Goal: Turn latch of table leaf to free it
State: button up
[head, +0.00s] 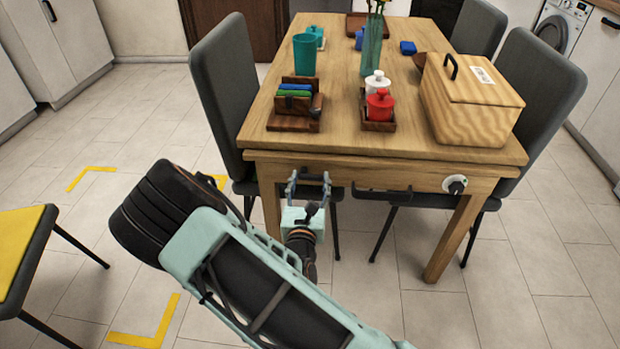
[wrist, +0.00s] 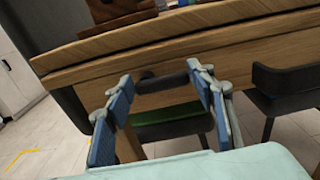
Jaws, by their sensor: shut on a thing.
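The wooden table (head: 350,172) has a light front apron below its top. My gripper (head: 309,178) is at the left part of this apron, and it also shows in the wrist view (wrist: 160,78). Its blue-padded fingers stand apart, with a short dark bar (wrist: 162,82) between their tips, and it is shut on that bar. A white round fitting with a black knob (head: 455,184) sits on the apron at the right, apart from my gripper. I cannot tell for sure which of these is the leaf's latch.
Dark chairs stand at the left (head: 222,85) and right (head: 552,90) of the table. A yellow-seated chair (head: 22,245) is at the near left. A wooden box (head: 470,110), a teal cup (head: 304,54) and red and white jars stand on the table.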

jog(key=o, duration=1.2)
jog(key=shift+c, duration=0.2)
jog(key=s, duration=1.2)
jog(key=shift+a, duration=0.2)
